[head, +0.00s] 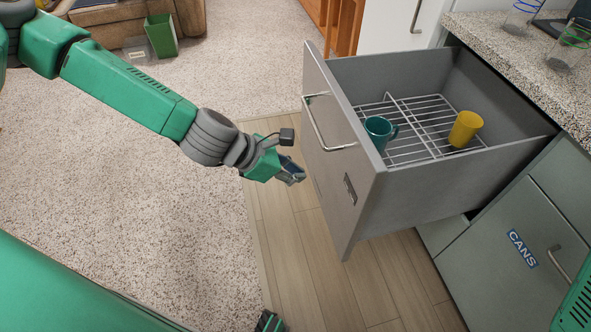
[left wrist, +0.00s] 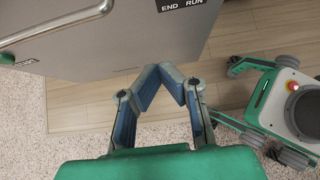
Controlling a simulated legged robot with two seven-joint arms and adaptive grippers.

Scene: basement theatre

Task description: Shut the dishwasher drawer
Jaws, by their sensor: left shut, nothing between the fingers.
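The grey dishwasher drawer (head: 325,165) is pulled far out from under the counter in the head view. Its front has a bar handle (head: 318,128). A teal mug (head: 378,131) and a yellow cup (head: 466,128) stand on the wire rack (head: 418,118) inside. My left gripper (head: 296,174) is shut and empty, just left of the drawer front and lower than the handle. In the left wrist view the shut fingertips (left wrist: 172,74) are over the floor, with the drawer front (left wrist: 120,40) beyond them. I cannot tell whether they touch it. My right gripper is not in view.
A speckled counter (head: 510,60) with glasses is at the upper right. A cabinet marked CANS (head: 500,270) is below it. The wood floor (head: 285,235) and carpet (head: 170,190) left of the drawer are clear. A green bin (head: 161,35) stands at the back left.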

